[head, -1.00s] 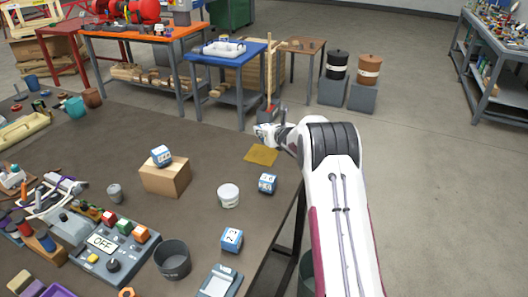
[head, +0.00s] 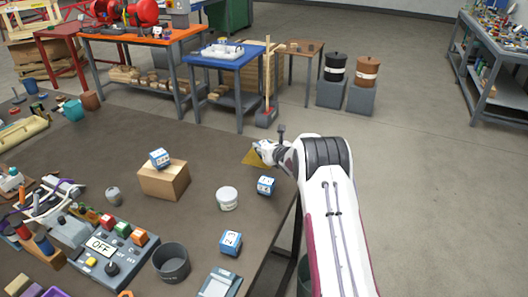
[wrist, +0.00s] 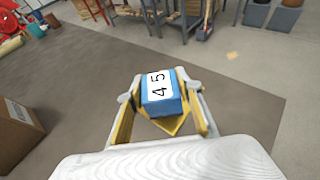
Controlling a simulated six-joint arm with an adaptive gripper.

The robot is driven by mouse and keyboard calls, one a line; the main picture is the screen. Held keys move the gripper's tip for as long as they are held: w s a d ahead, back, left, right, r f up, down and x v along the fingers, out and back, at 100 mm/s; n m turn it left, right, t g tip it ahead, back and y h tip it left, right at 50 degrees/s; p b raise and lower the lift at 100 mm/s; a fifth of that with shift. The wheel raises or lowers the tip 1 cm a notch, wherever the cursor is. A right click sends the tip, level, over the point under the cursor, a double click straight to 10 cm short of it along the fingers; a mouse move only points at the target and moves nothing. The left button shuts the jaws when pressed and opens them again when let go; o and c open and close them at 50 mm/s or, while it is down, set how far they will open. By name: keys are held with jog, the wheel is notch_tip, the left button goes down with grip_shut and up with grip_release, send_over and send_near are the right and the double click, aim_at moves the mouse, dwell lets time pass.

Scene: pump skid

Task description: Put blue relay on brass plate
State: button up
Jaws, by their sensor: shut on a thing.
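My gripper (head: 262,148) is over the brass plate (head: 249,158) near the table's far right edge and hides part of it. In the wrist view my gripper (wrist: 161,92) is shut on a blue relay (wrist: 160,106) with a white label reading "45". Yellow of the brass plate (wrist: 174,126) shows just below the relay in that view. I cannot tell whether the relay touches the plate. In the head view the held relay is mostly hidden by the gripper.
Other blue relays stand on a cardboard box (head: 163,181), near the right edge (head: 266,185) and farther front (head: 230,242). The table (head: 120,140) is clear left of the plate.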

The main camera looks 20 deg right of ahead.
jog(key=shift+f, duration=1.3)
jog(key=shift+f, duration=0.15)
jog(key=o, duration=1.2)
jog(key=shift+r, duration=0.2)
jog(key=shift+v, duration=6)
jog(key=shift+r, duration=0.1)
